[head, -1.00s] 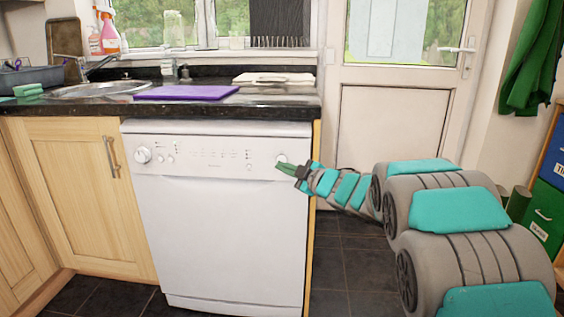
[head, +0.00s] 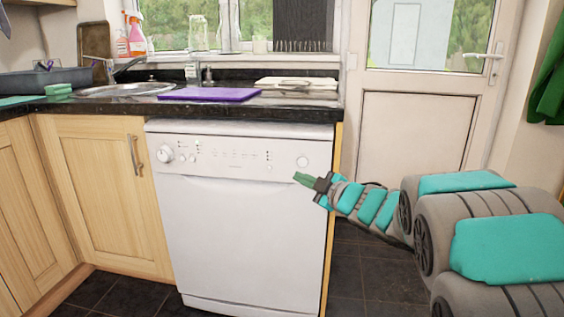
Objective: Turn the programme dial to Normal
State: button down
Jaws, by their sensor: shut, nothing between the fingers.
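The white dishwasher (head: 240,225) stands under the dark worktop, door closed. Its round programme dial (head: 166,154) is at the left end of the control panel. The setting it points to and the printed labels are too small to read. A round button (head: 302,162) is at the panel's right end. My gripper (head: 302,178) is shut and empty, just below that button in the picture and far right of the dial. Whether it touches the front cannot be told.
The worktop edge (head: 250,114) runs above the panel. A purple board (head: 210,95) and a pale board (head: 297,84) lie on it, by the sink (head: 125,91). A cabinet handle (head: 134,152) sticks out left of the dial. Dark floor (head: 352,275) shows right of the dishwasher.

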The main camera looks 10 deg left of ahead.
aim_at(164, 154)
jog(key=u, duration=1.3)
jog(key=i+j+z, duration=0.2)
jog(key=z, duration=0.15)
jog(key=i+j+z, duration=0.15)
jog(key=j+z, duration=0.2)
